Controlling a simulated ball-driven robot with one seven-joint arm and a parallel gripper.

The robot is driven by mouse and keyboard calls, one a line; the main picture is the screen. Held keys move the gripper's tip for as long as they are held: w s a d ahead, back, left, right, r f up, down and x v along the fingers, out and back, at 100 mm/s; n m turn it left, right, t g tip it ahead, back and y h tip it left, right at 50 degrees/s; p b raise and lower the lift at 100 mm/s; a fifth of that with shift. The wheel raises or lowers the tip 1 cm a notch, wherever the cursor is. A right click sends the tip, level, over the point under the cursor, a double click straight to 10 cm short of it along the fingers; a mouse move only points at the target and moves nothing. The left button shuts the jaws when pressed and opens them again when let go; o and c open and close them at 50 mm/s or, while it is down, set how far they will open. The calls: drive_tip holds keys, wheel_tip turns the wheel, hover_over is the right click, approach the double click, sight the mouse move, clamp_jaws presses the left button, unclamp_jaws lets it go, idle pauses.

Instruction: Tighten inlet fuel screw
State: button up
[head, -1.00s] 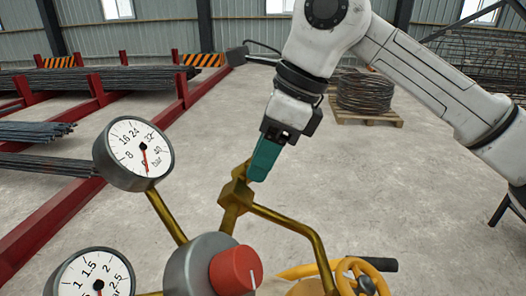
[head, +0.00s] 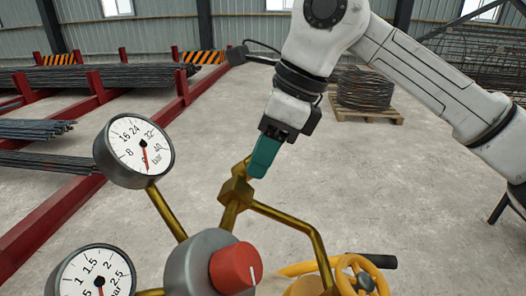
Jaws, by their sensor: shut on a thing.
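My gripper (head: 259,168) has teal fingers and reaches down from the upper right to the brass fitting. It is shut on the upper stub of the fitting (head: 240,170), which appears to be the inlet fuel screw. The fingers hide much of that stub. Below it is a brass block (head: 236,193) with pipes running down and to the right. A grey regulator body (head: 188,270) with a red knob (head: 235,268) stands below the block in the foreground. Its knob carries a white mark.
Two round pressure gauges, an upper one (head: 134,151) and a lower one (head: 92,277), stand at the left on brass pipes. A yellow valve wheel (head: 378,274) is at lower right. Red racks with rebar (head: 95,78) and a coil on a pallet (head: 367,88) stand on open concrete floor.

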drive_tip(key=m+g+p, duration=0.1)
drive_tip(key=m, duration=0.1)
drive_tip(key=m+g+p, duration=0.1)
drive_tip(key=m, duration=0.1)
drive_tip(key=shift+w+d+r+y, duration=0.1)
drive_tip(key=shift+w+y, duration=0.1)
drive_tip(key=shift+y, duration=0.1)
drive_tip(key=m+g+y+p, duration=0.1)
drive_tip(key=m, duration=0.1)
drive_tip(key=m+g+p, duration=0.1)
drive_tip(key=m, duration=0.1)
drive_tip(key=shift+w+d+m+y, duration=0.1)
drive_tip(key=shift+m+y, duration=0.2)
drive_tip(key=shift+y, duration=0.1)
drive_tip(key=m+y, duration=0.1)
drive_tip(key=m, duration=0.2)
drive_tip(key=m+y+p, duration=0.1)
drive_tip(key=m+y, duration=0.1)
drive_tip(key=m, duration=0.1)
drive_tip(key=f+m+y, duration=0.1)
drive_tip(key=m, duration=0.2)
drive_tip(key=shift+d+m+g+y, duration=0.25)
drive_tip(key=shift+m+g+y, duration=0.15)
drive_tip(key=shift+m, duration=0.3)
drive_tip(key=o, duration=0.8)
drive_tip(key=shift+c, duration=0.2)
drive_tip(key=b+v, duration=0.2)
drive_tip(key=v, duration=0.9)
drive_tip(key=shift+b, duration=0.3)
